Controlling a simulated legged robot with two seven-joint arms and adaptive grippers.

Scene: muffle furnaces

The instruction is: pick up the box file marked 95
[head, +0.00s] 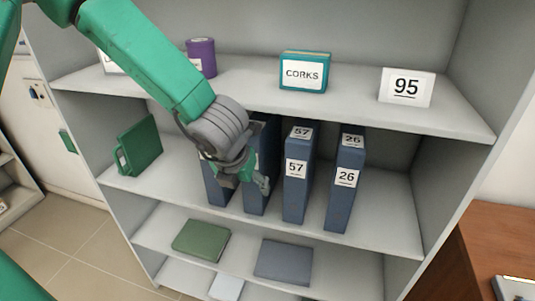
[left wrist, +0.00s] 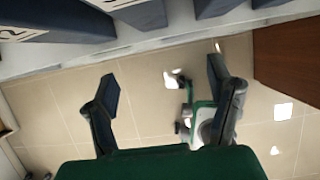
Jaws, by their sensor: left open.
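Several blue box files stand upright on the middle shelf. One is marked 57 (head: 299,195) and one is marked 26 (head: 342,200). Two more, the left one (head: 217,188) and the one beside it (head: 256,203), are partly behind my left gripper (head: 245,178), and their numbers are hidden. The only 95 I can read is on a white card (head: 406,87) on the upper shelf. My left gripper is open and empty in front of these two files. In the left wrist view its fingers (left wrist: 163,85) are spread over floor, with blue files (left wrist: 60,15) at the top. My right gripper is out of view.
The shelf unit (head: 450,120) has side walls and boards above and below. The upper shelf holds a corks box (head: 304,72) and a purple tin (head: 202,57). A brown desk (head: 480,240) is at right.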

